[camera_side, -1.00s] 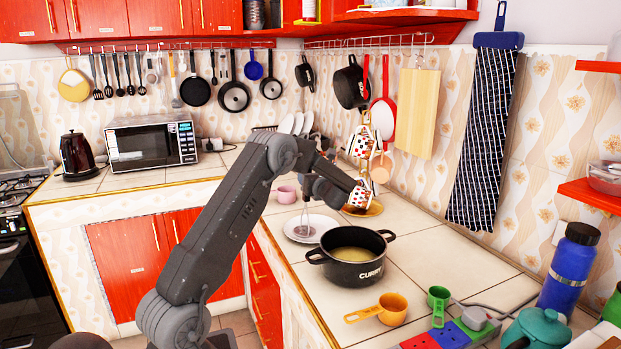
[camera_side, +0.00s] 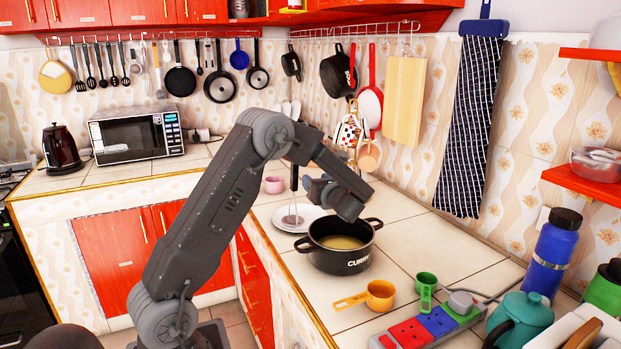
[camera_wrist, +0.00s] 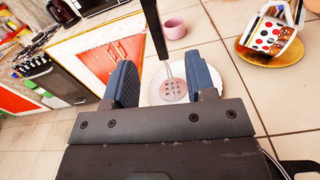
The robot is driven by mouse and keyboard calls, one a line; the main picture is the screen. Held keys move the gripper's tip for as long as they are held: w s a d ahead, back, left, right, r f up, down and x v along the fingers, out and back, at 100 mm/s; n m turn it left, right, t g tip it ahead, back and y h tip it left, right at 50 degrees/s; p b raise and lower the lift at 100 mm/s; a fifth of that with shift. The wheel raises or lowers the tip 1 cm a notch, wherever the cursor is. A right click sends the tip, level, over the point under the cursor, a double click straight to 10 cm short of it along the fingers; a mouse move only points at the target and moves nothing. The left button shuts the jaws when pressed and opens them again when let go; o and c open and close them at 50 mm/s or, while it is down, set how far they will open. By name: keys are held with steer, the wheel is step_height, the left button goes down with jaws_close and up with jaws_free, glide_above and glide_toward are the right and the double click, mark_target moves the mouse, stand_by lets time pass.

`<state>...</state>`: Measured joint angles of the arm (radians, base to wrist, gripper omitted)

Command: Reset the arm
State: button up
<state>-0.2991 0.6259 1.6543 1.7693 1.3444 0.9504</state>
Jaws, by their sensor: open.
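My gripper (camera_side: 314,187) is over the counter, behind and just above the black pot's far rim in the side view. In the wrist view its two blue fingers (camera_wrist: 163,78) are spread apart. A masher with a black handle and a perforated round foot (camera_wrist: 172,90) appears between them in that view, farther off. In the side view the masher (camera_side: 292,210) stands upright on a white plate (camera_side: 312,212), its dark handle left of the fingers and apparently clear of them. The black pot (camera_side: 342,262) holds yellowish food.
A pink cup (camera_side: 273,185) stands behind the plate. An orange measuring cup (camera_side: 380,293) and a power strip (camera_side: 430,327) lie in front. Pans hang along the walls.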

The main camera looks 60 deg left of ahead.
steer(key=s+d+r+n+t+h, duration=0.1)
steer(key=s+d+n+h, duration=0.5)
steer(key=d, duration=0.6)
steer(key=s+d+r+n+t+h, duration=0.2)
steer(key=s+d+n+h, duration=0.4)
steer(key=d, duration=0.6)
steer(key=s+d+r+n+t+h, duration=0.2)
steer(key=s+d+n+h, duration=0.4)
steer(key=s+d, duration=0.3)
steer(key=d+n, duration=0.1)
steer(key=d, duration=0.2)
steer(key=shift+s+t, duration=0.25)
steer(key=shift+t, duration=0.05)
steer(key=shift+r, duration=0.1)
